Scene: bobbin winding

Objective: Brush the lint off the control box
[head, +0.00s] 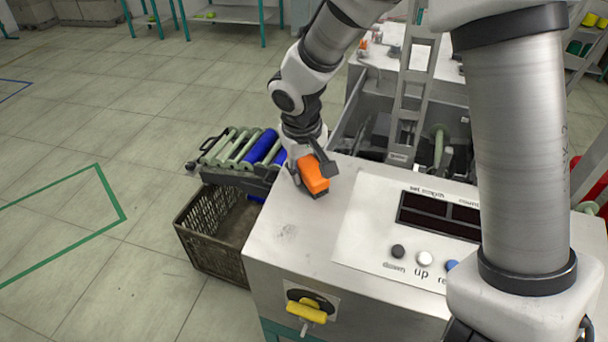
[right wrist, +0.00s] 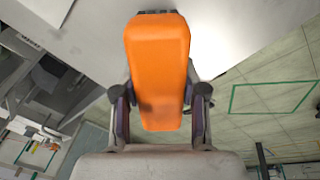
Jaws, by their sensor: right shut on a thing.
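The control box (head: 280,245) has a pale top with a panel of dark displays and buttons at its right. My right gripper (head: 311,172) is over the box top's far left corner and is shut on the orange brush (head: 316,181). In the right wrist view the brush's orange body (right wrist: 158,60) lies between the two fingers of the gripper (right wrist: 160,100). A dark underside shows below the brush, close to the box top; I cannot tell whether it touches. Faint grey specks (head: 287,229) lie on the bare top nearer the front. My left gripper is out of view.
A dark crate (head: 195,235) stands on the floor left of the box, below a rack (head: 235,150) with green and blue rollers. A yellow-handled switch (head: 306,311) sticks out of the box's front. Machine frames rise behind the box. The floor at left is clear.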

